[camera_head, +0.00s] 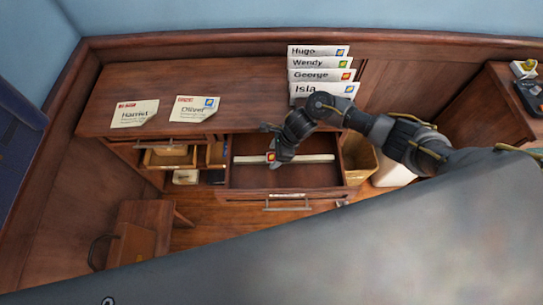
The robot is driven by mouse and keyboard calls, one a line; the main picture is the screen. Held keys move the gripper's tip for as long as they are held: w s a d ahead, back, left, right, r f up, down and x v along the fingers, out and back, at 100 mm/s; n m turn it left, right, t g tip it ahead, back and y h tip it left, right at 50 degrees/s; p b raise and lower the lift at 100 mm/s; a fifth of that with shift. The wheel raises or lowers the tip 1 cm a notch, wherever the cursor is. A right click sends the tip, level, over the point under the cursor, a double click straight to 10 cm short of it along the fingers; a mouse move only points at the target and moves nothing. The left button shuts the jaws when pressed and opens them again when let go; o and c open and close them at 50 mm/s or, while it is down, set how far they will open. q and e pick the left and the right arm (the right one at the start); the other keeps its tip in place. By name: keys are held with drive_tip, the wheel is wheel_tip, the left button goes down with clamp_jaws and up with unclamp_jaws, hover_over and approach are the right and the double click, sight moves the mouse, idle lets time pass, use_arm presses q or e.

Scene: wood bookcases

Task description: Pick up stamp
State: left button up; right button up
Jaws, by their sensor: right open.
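A small red and yellow stamp (271,157) shows in the open drawer (250,178), by a long pale strip (315,158) that crosses it. My right gripper (270,143) reaches down over the drawer, its jaws open, right by the stamp. Whether a finger touches the stamp cannot be told, and the gripper hides part of the drawer behind it. My left gripper is not in view.
Envelopes marked Harriet (135,114) and Oliver (194,109) lie on the desk (240,80). Several named envelopes, with Isla (310,90) in front, stand at the desk's back right. A chair (140,235) is at lower left. A bin (360,160) stands right of the drawer.

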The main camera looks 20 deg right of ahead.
drive_tip(key=shift+c, duration=0.2)
drive_tip(key=c, duration=1)
drive_tip(key=shift+r, duration=0.1)
drive_tip(key=shift+r, duration=0.3)
wheel_tip(320, 180, up, 2)
drive_tip(key=shift+w+r+b, duration=0.1)
drive_tip(key=shift+r+b, duration=0.05)
drive_tip(key=shift+b, duration=0.75)
drive_tip(key=s+r, duration=1)
drive_tip(key=s, duration=0.4)
drive_tip(key=shift+a+p, duration=0.3)
drive_tip(key=shift+p, duration=0.05)
